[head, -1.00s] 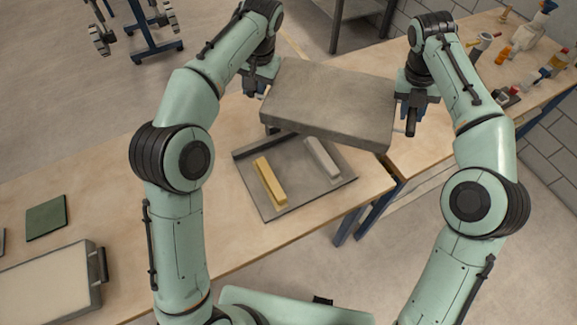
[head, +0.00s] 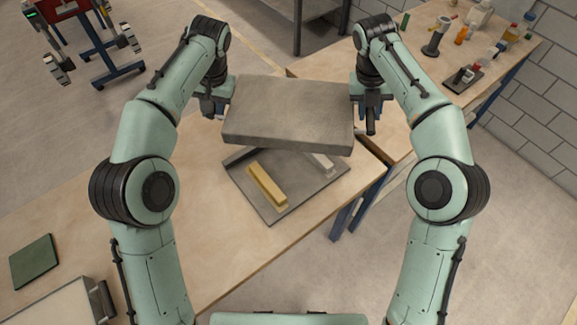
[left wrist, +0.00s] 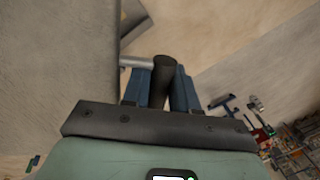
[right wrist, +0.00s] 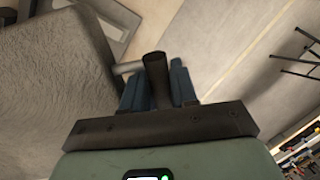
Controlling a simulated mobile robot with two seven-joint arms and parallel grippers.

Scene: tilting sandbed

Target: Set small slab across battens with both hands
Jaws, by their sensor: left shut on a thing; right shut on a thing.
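The small grey slab (head: 290,112) is held up, roughly level, between my two grippers. My left gripper (head: 212,108) is shut on a handle at its left end; the dark grip (left wrist: 163,80) shows between the fingers in the left wrist view. My right gripper (head: 371,116) is shut on the handle at its right end; that grip (right wrist: 155,75) shows in the right wrist view. Below the slab, a yellow batten (head: 267,184) and a pale grey batten (head: 322,161) lie on a dark tray (head: 285,212). The slab hides the grey batten's far end and the tray's far part.
The wooden table (head: 215,225) carries the tray near its right edge. A green pad (head: 34,261) and a pale-topped box (head: 60,305) lie at the left. A bench (head: 415,75) with bottles and small items stands at the back right. Table between pad and tray is clear.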

